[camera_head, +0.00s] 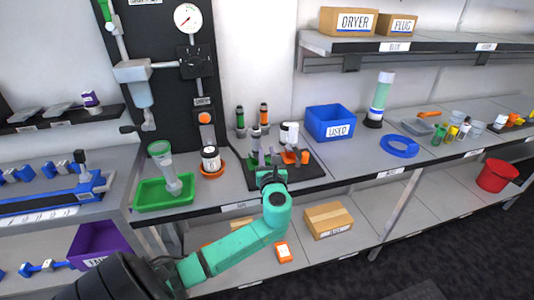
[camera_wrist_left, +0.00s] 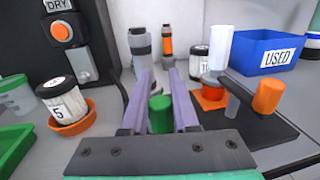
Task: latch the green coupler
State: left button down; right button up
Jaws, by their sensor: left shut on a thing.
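My left gripper (camera_head: 266,163) reaches in over the front edge of the dark board on the counter. In the left wrist view its two long fingers (camera_wrist_left: 160,82) are shut on a green cylindrical piece (camera_wrist_left: 160,114), which looks like part of the green coupler. The fingers hide much of it, and I cannot tell whether its latch is closed. Behind it stand two upright grey fittings, one with a green band (camera_head: 240,116) and one with an orange band (camera_head: 264,114). My right gripper is not in view.
A white-topped piece (camera_wrist_left: 220,48) and an orange-ended lever (camera_wrist_left: 268,96) stand to the right. A white jar in an orange dish (camera_wrist_left: 70,125) and a green tray (camera_head: 150,196) are left. The blue USED bin (camera_head: 331,122) is behind right.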

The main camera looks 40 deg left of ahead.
pick_arm(q)
jog(key=shift+s+r+m+t+h+p, duration=0.15)
jog(key=shift+r+m+t+h+p, duration=0.15)
jog(key=shift+m+t+h+p, duration=0.25)
jog(key=shift+f+m+t+h, duration=0.1)
jog(key=shift+m+t+h, duration=0.35)
jog(key=shift+h, duration=0.1)
jog(key=shift+s+f+m+t+h, duration=0.2)
jog(key=shift+m+t+h, duration=0.3)
jog(key=shift+h, duration=0.2)
jog(key=shift+w, duration=0.1)
jog(key=c, duration=0.7)
grip_release()
